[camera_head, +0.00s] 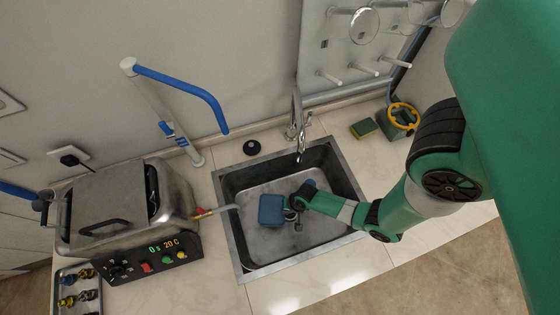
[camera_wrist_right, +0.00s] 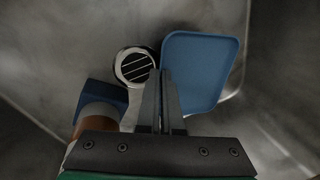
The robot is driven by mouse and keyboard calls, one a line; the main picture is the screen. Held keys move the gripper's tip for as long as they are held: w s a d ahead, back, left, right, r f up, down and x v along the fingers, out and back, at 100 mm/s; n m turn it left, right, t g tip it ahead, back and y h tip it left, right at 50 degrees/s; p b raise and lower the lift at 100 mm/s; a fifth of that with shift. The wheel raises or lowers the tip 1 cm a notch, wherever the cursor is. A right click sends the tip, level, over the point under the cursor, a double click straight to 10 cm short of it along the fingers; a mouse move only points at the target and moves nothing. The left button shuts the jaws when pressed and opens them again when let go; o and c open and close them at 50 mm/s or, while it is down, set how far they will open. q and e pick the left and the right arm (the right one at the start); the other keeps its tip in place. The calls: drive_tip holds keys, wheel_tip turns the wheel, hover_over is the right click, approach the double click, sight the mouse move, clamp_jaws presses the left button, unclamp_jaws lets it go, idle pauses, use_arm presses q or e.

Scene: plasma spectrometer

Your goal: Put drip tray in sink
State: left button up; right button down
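The drip tray (camera_head: 271,210) is a small blue shallow tray with a raised rim, inside the sink area left of my right gripper (camera_head: 294,202). In the right wrist view the tray (camera_wrist_right: 205,72) lies right of the round drain (camera_wrist_right: 134,66). The right gripper's fingers (camera_wrist_right: 160,80) are close together, with the tray's near left rim between them. The steel sink (camera_head: 234,240) has a dark inner wall. Whether the tray touches the sink floor is hard to tell. My left gripper is not in view.
A second blue object (camera_wrist_right: 100,96) is left of the fingers, partly hidden. The faucet (camera_head: 297,120) rises behind the sink. A steel bath with a control panel (camera_head: 150,262) stands left. A sponge (camera_head: 363,128) lies at the right back. Counter in front of the sink is clear.

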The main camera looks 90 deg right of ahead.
drive_tip(key=shift+w+d+f, duration=0.15)
drive_tip(key=shift+w+f, duration=0.2)
drive_tip(key=shift+f, duration=0.1)
drive_tip(key=shift+w+f, duration=0.1)
drive_tip(key=shift+f, duration=0.1)
drive_tip(key=x, duration=0.1)
drive_tip(key=b+x, duration=0.2)
drive_tip(key=shift+s+d+f, duration=0.1)
drive_tip(key=shift+s+f, duration=0.1)
drive_tip(key=shift+s, duration=0.05)
drive_tip(key=shift+r, duration=0.1)
drive_tip(key=c, duration=1.5)
unclamp_jaws()
drive_tip(key=shift+c, duration=0.2)
drive_tip(key=o, duration=0.5)
drive_tip(key=shift+c, duration=0.2)
